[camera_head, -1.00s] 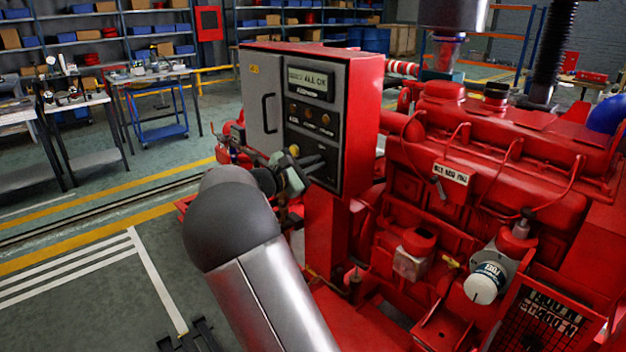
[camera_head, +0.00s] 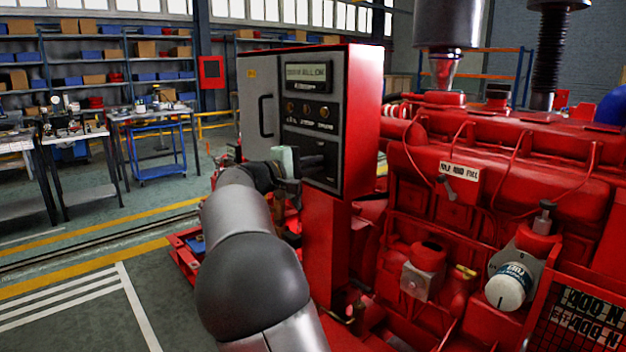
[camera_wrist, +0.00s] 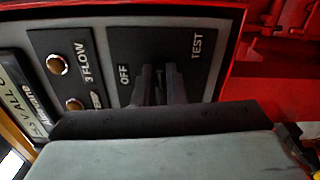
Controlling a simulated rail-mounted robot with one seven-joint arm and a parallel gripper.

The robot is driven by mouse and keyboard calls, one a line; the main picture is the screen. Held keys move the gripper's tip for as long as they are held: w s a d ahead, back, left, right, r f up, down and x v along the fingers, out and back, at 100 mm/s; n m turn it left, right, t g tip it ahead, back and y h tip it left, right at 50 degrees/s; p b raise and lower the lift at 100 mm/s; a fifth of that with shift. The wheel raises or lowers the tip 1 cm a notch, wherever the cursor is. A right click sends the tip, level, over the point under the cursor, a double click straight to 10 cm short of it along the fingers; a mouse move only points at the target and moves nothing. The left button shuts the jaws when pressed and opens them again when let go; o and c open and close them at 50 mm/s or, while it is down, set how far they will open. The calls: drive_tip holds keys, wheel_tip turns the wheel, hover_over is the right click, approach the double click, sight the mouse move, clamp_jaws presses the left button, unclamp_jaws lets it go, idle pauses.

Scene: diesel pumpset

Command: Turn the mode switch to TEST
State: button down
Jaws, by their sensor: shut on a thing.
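The grey control cabinet (camera_head: 361,125) with red sides stands left of the red engine in the head view. Its dark lower panel carries the mode switch, and my gripper (camera_head: 309,163) is at that panel. In the wrist view the switch plate (camera_wrist: 172,45) appears turned on its side, with OFF left of my gripper (camera_wrist: 160,84) and TEST to the upper right. The two dark fingers reach to the plate between these labels and are shut on the mode switch. The knob is mostly hidden between them, so its exact angle is unclear.
Round indicators (camera_wrist: 57,64) and a lit display (camera_head: 308,72) sit beside the switch plate. The red engine (camera_head: 470,210) fills the right side, with hoses and a white filter (camera_head: 508,286). Open floor (camera_head: 75,320) lies left; workbenches and shelves stand behind.

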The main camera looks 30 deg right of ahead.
drive_tip(key=shift+f+m+b, duration=0.15)
drive_tip(key=shift+m+b, duration=0.45)
drive_tip(key=c, duration=1.5)
unclamp_jaws()
drive_tip(key=v, duration=1.7)
drive_tip(key=shift+a+p, duration=0.25)
drive_tip(key=shift+p, duration=0.1)
